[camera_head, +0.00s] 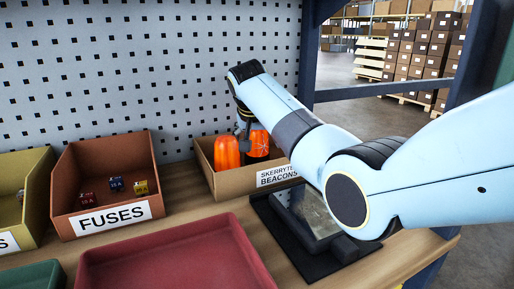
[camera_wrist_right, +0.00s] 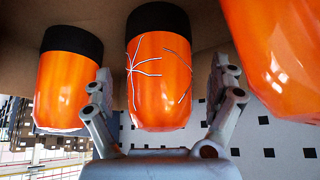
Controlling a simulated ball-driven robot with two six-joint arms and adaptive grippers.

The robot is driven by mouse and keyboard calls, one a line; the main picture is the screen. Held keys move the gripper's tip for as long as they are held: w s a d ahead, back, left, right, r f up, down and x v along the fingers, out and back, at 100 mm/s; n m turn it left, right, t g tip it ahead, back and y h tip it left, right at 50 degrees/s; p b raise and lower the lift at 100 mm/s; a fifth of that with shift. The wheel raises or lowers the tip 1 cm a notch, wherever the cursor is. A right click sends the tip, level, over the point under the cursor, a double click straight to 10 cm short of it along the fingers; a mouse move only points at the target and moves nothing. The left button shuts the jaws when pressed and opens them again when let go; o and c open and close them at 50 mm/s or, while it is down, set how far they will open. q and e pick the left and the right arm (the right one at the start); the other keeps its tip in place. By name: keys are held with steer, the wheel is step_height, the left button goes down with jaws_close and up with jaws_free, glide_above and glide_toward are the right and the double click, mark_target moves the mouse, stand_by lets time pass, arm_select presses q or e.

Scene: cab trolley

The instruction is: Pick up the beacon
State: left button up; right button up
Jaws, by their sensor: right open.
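Several orange beacons with black ends are in view. In the head view one plain beacon (camera_head: 226,153) and one with white crack-like marks (camera_head: 261,148) stand in the cardboard box labelled BEACONS (camera_head: 227,184). My right gripper (camera_head: 243,125) is over the box, mostly hidden by its own wrist. In the right wrist view the right gripper (camera_wrist_right: 161,78) is open, with a finger on each side of the marked beacon (camera_wrist_right: 158,95). Gaps show between fingers and beacon. Another beacon (camera_wrist_right: 65,85) is at the left, and part of one (camera_wrist_right: 285,55) at the upper right. My left gripper is out of view.
A brown-red FUSES bin (camera_head: 83,222) with small fuses stands left of the beacon box. A red tray (camera_head: 180,258) lies in front, and a black framed panel (camera_head: 285,245) lies to the right. A perforated panel (camera_head: 150,60) rises behind.

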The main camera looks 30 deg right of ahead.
steer(key=c, duration=1.5)
